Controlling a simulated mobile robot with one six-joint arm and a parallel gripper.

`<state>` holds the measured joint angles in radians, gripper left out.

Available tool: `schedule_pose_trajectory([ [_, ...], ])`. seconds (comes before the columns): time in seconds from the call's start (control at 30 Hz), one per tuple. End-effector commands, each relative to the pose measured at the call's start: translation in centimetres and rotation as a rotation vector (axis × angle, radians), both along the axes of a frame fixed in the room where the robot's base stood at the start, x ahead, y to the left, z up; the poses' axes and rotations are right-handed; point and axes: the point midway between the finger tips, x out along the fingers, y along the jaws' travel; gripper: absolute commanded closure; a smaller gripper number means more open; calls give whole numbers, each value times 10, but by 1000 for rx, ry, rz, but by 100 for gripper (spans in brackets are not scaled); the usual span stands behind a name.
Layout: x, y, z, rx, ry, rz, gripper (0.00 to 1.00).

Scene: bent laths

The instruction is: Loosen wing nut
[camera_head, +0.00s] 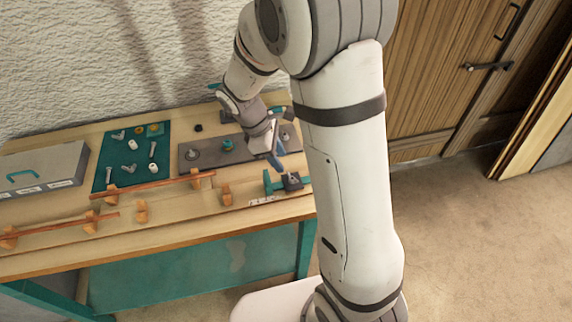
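My gripper (274,153) points down at the right end of a grey plate (243,153) on the workbench. The plate bears a few small fittings: a pale one (193,154) at its left, a teal one (228,145) near its middle, and one at the right partly hidden by my gripper. I cannot tell which fitting is a wing nut. Small metal pieces lie on a teal mat (119,158) left of the plate; one (117,135) has a winged shape. My fingertips are small and partly covered, so their opening and any contact are unclear.
Thin wooden laths (150,186) rest on wooden blocks along the bench front (180,228). A teal clamp-like tool (283,183) sits at the bench's right front corner. A grey case (45,168) stands at the left. A textured wall is behind; wooden doors (440,75) are at right.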

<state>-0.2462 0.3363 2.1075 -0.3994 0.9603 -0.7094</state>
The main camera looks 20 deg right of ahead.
Motion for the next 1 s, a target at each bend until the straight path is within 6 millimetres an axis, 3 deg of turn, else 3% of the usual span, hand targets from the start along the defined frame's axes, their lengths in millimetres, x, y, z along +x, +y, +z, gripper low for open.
schedule_pose_trajectory([
  [0.5,-10,-25,-65,0,5,3,61],
  [0.87,-10,-26,-71,0,2,4,61],
  [1.0,-10,-26,-71,0,2,4,72],
])
